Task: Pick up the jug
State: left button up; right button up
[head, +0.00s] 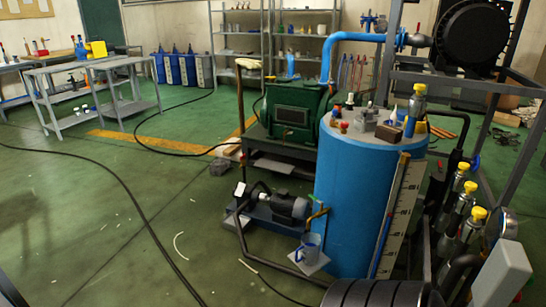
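A small translucent blue-grey jug (310,246) stands low down at the foot of the big blue tank (352,205), just left of its base. It appears to rest on a white sheet or plate (311,262) near the floor. A handle seems to show on its left side, but the jug is small in this view. Neither of my grippers is in view, and nothing is touching the jug.
A black hose (135,202) crosses the green floor. Yellow-capped valves (462,205) and a ribbed dark cylinder (375,293) crowd the right foreground. The left floor is mostly open.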

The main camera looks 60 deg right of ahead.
aim_at(309, 248)
jog(key=z, duration=2.25)
